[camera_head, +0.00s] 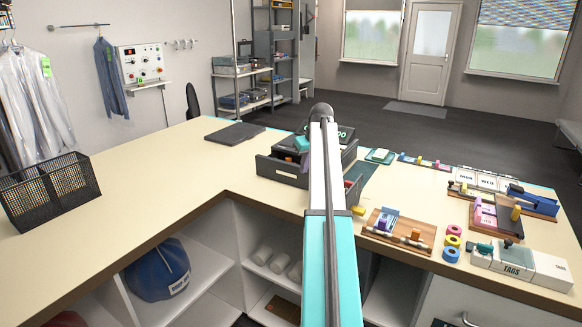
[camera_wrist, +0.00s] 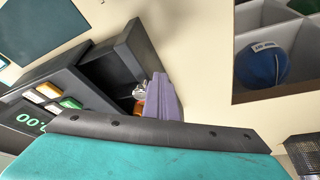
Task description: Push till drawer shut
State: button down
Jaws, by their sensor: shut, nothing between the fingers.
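The till (camera_head: 338,133) is a dark box with a green-lit display on the counter, partly behind my arm. Its drawer (camera_head: 281,173) is pulled out to the left. In the wrist view the till (camera_wrist: 40,105) lies at left, and the open dark drawer (camera_wrist: 109,70) shows its inside. My gripper (camera_wrist: 155,135) spans the bottom of the wrist view as a teal body with a dark bolted edge. It is shut and empty, close over the till. Contact with the drawer cannot be told.
A black wire basket (camera_head: 48,189) stands at the counter's left, and a dark flat pad (camera_head: 234,133) lies behind the drawer. Boards with small tools, tape rolls and a tags box (camera_head: 515,262) crowd the right side. Counter left of the drawer is clear. A blue cap (camera_head: 158,270) sits below.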

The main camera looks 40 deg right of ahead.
jog(key=w+d+p, duration=0.2)
jog(key=d, duration=0.6)
jog(key=shift+d, duration=0.2)
dwell(1.2)
jog(key=shift+r, duration=0.15)
notch_tip(320, 180, up, 8)
jog(key=a+p, duration=0.1)
jog(key=p, duration=0.3)
jog(key=shift+s+a, duration=0.15)
jog(key=shift+a, duration=0.1)
dwell(0.7)
dwell(0.5)
